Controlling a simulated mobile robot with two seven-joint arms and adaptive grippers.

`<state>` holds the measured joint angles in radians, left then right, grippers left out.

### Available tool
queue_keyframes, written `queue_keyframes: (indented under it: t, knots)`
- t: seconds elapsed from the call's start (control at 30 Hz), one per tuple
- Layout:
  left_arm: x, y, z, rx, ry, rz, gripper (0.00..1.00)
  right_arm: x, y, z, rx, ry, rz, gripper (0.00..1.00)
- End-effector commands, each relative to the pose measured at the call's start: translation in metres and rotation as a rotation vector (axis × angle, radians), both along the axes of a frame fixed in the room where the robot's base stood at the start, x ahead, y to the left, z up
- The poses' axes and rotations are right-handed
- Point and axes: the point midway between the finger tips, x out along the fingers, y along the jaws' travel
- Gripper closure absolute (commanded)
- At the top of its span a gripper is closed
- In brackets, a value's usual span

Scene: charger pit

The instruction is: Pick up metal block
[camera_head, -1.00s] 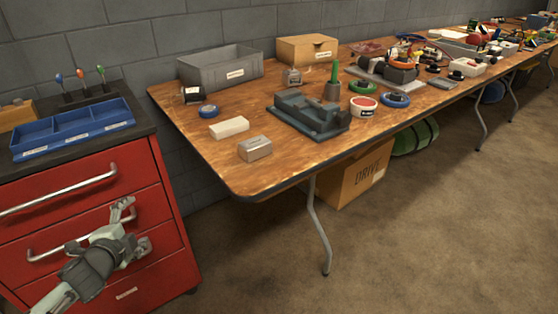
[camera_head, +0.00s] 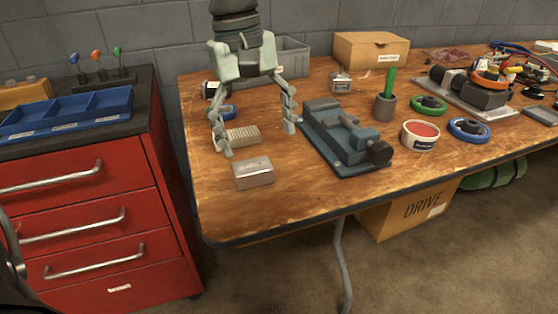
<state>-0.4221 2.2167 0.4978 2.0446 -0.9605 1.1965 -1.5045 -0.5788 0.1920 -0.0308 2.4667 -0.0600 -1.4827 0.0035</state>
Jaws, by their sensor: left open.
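The metal block (camera_head: 253,173) is a small silver-grey block on the wooden table, near its front left corner. My left gripper (camera_head: 257,141) comes down from above with its two fingers spread wide and pointing down. It is open and empty. The fingertips appear just behind the metal block in the picture, apart from it. A pale block (camera_head: 243,135) lies on the table and shows between the fingers. I cannot tell how high the fingertips are above the table. My right gripper is not in view.
A blue-grey vise (camera_head: 343,140) stands close to the right of the fingers. A grey bin (camera_head: 293,58) is behind the gripper. The table's front left corner is clear.

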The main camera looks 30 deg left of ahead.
Motion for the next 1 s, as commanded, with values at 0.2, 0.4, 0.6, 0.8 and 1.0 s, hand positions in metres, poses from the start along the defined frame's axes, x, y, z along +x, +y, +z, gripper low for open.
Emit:
queue_keyframes:
  t: [0.2, 0.4, 0.6, 0.8, 1.0]
  knots:
    - [-0.008, 0.011, -0.001, 0.141, 0.029, -0.108, 0.16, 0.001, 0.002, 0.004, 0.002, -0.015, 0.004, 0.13]
    - [-0.009, 0.012, -0.024, 0.137, 0.029, -0.106, 0.16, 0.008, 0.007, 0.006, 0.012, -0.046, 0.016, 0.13]
    - [-0.011, 0.017, -0.052, 0.135, 0.031, -0.105, 0.16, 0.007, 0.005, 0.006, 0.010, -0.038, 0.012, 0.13]
    - [-0.010, 0.017, -0.072, 0.134, 0.029, -0.103, 0.16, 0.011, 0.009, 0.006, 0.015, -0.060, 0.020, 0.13]
    - [-0.010, 0.017, -0.072, 0.134, 0.027, -0.102, 0.16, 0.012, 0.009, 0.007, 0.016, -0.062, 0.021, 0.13]
